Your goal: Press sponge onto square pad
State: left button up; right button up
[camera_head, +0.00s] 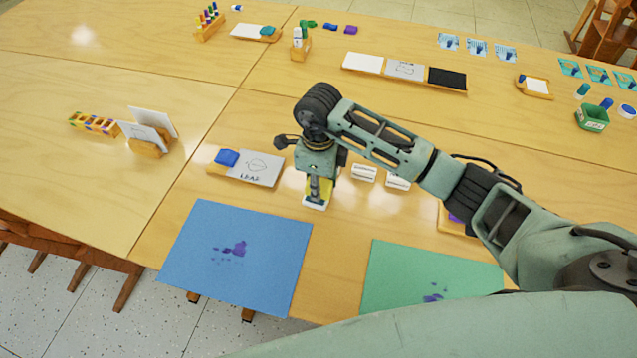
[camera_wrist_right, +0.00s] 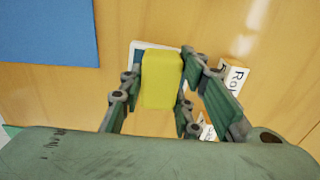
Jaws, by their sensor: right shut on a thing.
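My right gripper (camera_head: 318,190) points down over the middle of the near table. It is shut on a yellow sponge (camera_wrist_right: 162,80), which sits between the fingers in the right wrist view. A small white pad with a bluish line near its edge (camera_wrist_right: 135,50) shows just beyond and beneath the sponge. In the head view a white edge of this pad (camera_head: 313,206) shows under the gripper. The sponge overlaps the pad in the wrist view, and I cannot tell whether they touch. My left gripper is not in view.
A blue sheet (camera_head: 200,270) and a green sheet (camera_head: 400,275), both with purple marks, lie in front. White label blocks (camera_head: 364,173) stand right of the gripper. A tray with a blue block and leaf card (camera_head: 260,168) is to the left. My arm partly hides another tray (camera_head: 447,222).

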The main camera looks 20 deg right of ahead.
jog(key=shift+s, duration=0.1)
jog(key=shift+r+p, duration=0.65)
jog(key=shift+r, duration=0.25)
jog(key=shift+r+p, duration=1.6)
jog(key=shift+r, duration=1)
